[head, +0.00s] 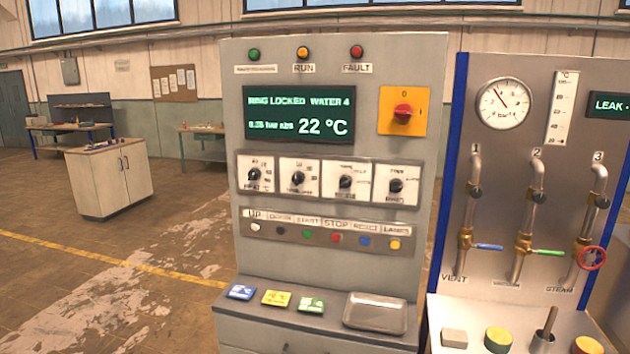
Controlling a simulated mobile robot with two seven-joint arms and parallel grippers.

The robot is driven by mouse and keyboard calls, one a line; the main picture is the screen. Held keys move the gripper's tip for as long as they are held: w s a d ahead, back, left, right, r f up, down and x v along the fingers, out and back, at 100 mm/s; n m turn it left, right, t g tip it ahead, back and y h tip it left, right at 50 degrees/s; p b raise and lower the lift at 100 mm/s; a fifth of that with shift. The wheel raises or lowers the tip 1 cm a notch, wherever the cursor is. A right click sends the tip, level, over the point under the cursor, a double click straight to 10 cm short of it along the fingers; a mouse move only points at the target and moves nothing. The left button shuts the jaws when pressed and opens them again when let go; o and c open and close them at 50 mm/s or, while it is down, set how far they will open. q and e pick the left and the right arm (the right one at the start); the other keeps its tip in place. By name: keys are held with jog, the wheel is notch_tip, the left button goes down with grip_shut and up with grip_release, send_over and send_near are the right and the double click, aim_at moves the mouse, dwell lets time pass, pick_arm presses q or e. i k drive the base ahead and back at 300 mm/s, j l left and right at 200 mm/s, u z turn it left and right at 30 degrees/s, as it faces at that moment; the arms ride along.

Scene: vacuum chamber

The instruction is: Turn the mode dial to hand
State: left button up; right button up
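The control cabinet (232,120) stands in the middle of the head view. A row of small black dials on white plates crosses it below the screen: a first dial (254,174), a second dial (297,178), a third dial (345,182) and a last dial (396,186). Their small labels are too blurred to tell surely which is the mode dial or where it points. The green screen (299,114) reads "RING LOCKED WATER 4" and 22 °C. Neither of my grippers is in view.
A red knob on a yellow plate (403,111) sits above the dials, and a row of coloured buttons (336,238) below. A ledge holds several cards and a metal tray (375,313). A pipe panel with a gauge (504,103) stands at right.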

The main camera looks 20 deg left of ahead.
aim_at(345, 181)
jog(key=i+j, duration=0.15)
jog(key=j, duration=0.25)
jog(key=i+j, duration=0.15)
jog(key=j, duration=0.2)
jog(key=i+j+z, duration=0.1)
jog(key=j, duration=0.3)
jog(key=i+j, duration=0.2)
jog(key=j, duration=0.2)
